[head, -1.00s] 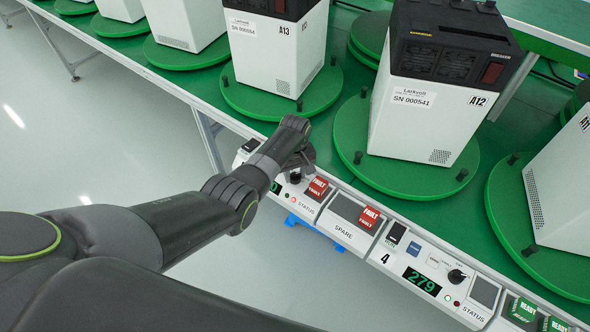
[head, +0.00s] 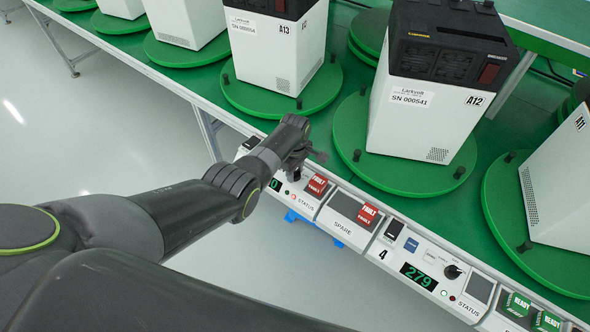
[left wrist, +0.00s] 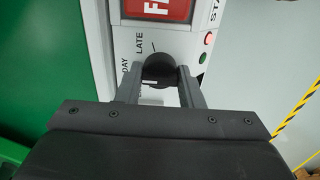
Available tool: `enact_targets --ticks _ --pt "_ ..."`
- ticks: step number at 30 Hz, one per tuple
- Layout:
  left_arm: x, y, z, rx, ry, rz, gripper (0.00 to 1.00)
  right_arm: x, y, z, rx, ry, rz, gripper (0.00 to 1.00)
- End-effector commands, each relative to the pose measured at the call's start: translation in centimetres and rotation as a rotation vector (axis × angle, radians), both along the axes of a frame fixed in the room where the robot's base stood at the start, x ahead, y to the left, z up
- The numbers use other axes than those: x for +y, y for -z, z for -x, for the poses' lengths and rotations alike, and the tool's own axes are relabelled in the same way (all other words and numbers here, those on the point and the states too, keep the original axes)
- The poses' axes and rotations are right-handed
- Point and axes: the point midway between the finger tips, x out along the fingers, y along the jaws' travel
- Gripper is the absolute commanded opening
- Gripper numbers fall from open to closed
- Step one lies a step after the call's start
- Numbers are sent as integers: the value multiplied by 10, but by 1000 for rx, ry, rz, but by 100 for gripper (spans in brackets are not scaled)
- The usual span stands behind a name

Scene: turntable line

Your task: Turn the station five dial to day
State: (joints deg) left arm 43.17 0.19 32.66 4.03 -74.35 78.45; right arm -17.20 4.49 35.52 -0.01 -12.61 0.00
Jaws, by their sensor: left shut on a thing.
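A black dial knob (left wrist: 160,68) shows in the left wrist view on a white panel with the printed words DAY and LATE beside it. My left gripper (left wrist: 160,88) is shut on the knob, one finger on each side. A short printed line lies above the knob near LATE; I cannot tell where the knob's pointer stands. In the head view my left gripper (head: 300,160) is over the control strip, left of the SPARE panel, and the arm hides most of that station's panel, including its number. My right gripper is not in view.
Red FAULT blocks (head: 317,186) sit just right of the gripper. The station 4 panel with its 279 display (head: 419,276) and own dial (head: 453,271) is further right. White units such as A12 (head: 415,135) stand on green turntables behind the strip.

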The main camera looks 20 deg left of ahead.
Motion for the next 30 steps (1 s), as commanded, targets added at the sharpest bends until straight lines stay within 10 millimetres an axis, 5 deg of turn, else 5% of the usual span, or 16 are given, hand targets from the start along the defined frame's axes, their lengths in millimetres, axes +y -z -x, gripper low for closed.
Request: enact_targets --ticks 11,12,14,23,30 --pt "1 -1 -1 -4 -3 -2 11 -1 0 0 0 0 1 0" --pt "1 -1 -1 -4 -3 -2 38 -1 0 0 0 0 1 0" --pt "1 -1 -1 -4 -3 -2 43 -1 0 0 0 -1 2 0" --pt "0 -2 -1 -1 -3 -1 43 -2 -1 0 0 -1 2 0" --pt "0 -27 -1 -4 -2 0 43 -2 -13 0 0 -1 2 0"
